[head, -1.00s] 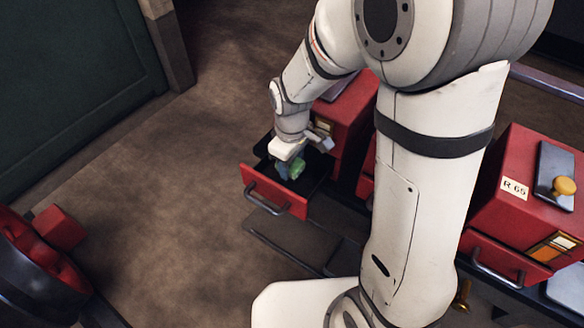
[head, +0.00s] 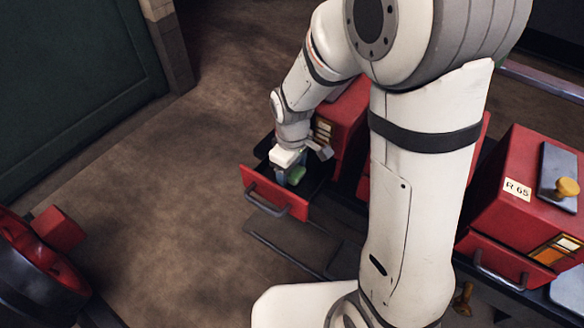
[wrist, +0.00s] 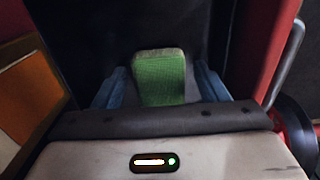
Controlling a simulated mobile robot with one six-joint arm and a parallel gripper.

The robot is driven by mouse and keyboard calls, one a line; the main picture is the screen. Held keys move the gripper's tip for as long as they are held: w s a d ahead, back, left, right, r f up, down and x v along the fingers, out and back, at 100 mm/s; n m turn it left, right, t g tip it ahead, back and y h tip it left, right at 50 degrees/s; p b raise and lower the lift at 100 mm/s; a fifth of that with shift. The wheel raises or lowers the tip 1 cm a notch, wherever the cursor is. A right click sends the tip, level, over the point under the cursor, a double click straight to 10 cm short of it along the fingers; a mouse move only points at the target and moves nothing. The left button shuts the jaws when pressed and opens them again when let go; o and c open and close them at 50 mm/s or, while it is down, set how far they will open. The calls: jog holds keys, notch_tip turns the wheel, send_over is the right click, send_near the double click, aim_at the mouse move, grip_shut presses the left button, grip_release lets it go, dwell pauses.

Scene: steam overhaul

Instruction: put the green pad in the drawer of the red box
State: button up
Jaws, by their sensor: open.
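The green pad (head: 297,175) lies in the open drawer (head: 274,199) of a red box (head: 345,118). In the wrist view the green pad (wrist: 160,78) rests on the dark drawer floor (wrist: 88,38), between the two blue fingers and apart from both. My gripper (wrist: 160,88) is open, reaching down into the drawer. In the head view my gripper (head: 288,172) is over the drawer's inside and partly hides the pad. My arm covers part of the red box.
A red and black wheel-like thing (head: 35,265) is at the lower left. The brown floor left of the drawer is clear.

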jog(key=shift+r, duration=0.1)
notch_tip(320, 180, up, 12)
jog(key=p, duration=0.3)
jog(key=s+d+r+m+t, duration=0.1)
jog(key=s+d+r+m, duration=0.3)
jog(key=s+d+m, duration=0.6)
jog(key=shift+s+d+t, duration=0.4)
jog(key=shift+s+d, duration=0.55)
jog(key=shift+d, duration=0.1)
jog(key=shift+r, duration=0.15)
